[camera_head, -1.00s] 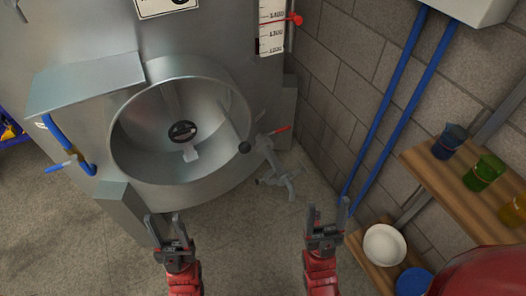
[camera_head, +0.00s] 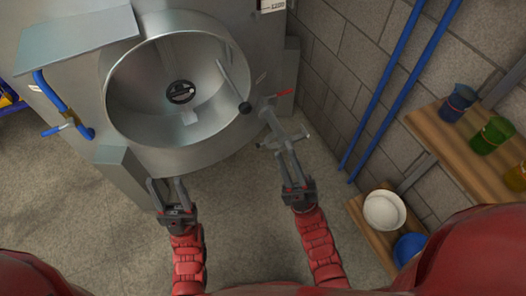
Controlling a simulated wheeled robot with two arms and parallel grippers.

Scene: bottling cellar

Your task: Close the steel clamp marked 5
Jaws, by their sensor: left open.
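I see no legible number 5, so I cannot tell which part is the steel clamp. A steel fitting (camera_head: 270,119) with a red-tipped lever (camera_head: 285,92) stands out from the right side of the round tank opening (camera_head: 228,112). A lever with a black knob (camera_head: 245,108) crosses the opening's right rim. My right gripper (camera_head: 286,152) is just below the fitting, its fingers overlapping the fitting's lower part in the picture; contact and finger gap are unclear. My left gripper (camera_head: 167,182) is open and empty, below the opening's lower rim.
A blue-handled valve (camera_head: 58,130) is on the tank's left. Blue pipes (camera_head: 395,90) run down the brick wall at right. Wooden shelves hold colored cups (camera_head: 492,134) and a white bowl (camera_head: 384,210). The floor between my arms is clear.

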